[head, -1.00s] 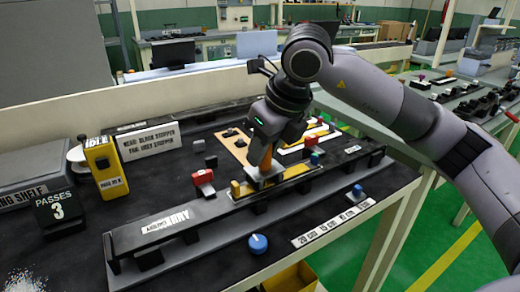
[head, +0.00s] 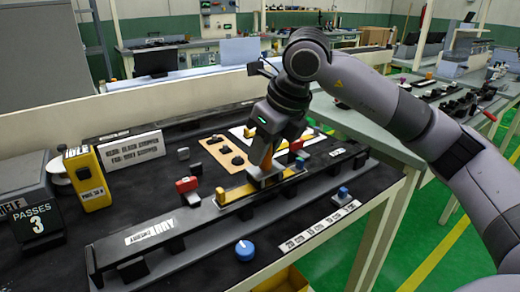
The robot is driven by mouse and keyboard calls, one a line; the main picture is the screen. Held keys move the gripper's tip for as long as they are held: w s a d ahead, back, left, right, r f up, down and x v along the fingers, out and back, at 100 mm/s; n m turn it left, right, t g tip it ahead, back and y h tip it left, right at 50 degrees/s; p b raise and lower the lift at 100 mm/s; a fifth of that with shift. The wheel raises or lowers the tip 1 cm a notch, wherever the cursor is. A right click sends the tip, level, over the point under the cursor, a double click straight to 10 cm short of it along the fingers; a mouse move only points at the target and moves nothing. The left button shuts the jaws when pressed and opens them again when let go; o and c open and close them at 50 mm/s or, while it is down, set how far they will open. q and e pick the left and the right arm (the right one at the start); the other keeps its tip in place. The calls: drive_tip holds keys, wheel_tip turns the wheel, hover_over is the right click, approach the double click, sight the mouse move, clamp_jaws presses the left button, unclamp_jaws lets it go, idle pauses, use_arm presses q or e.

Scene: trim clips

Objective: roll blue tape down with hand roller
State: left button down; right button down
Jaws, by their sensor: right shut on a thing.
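My right gripper (head: 266,158) reaches in from the right and is shut on the orange handle of the hand roller (head: 267,166). The roller is low over the long dark rail, at a yellow-edged strip (head: 238,190); whether it touches is hard to tell. A yellow block (head: 221,197) stands at the strip's left end. I cannot make out the blue tape on the strip. A blue knob (head: 245,250) and a small blue-topped piece (head: 343,192) are in front of the rail. My left gripper is out of view.
A "PASSES 3" sign (head: 40,221), a yellow box (head: 87,179) and a stopper label (head: 128,150) are at the left. A length scale (head: 320,229) lies along the front edge. A tan board (head: 228,153) lies behind.

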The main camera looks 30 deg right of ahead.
drive_tip(key=shift+w+d+f, duration=0.1)
drive_tip(key=shift+d+f, duration=0.05)
drive_tip(key=shift+d, duration=0.9)
drive_tip(key=shift+d+f, duration=0.15)
drive_tip(key=shift+d, duration=0.9)
wheel_tip(320, 180, up, 3)
drive_tip(key=shift+w+p, duration=0.1)
drive_tip(key=shift+p, duration=0.9)
wheel_tip(320, 180, up, 6)
drive_tip(key=p, duration=0.4)
drive_tip(key=shift+f, duration=0.25)
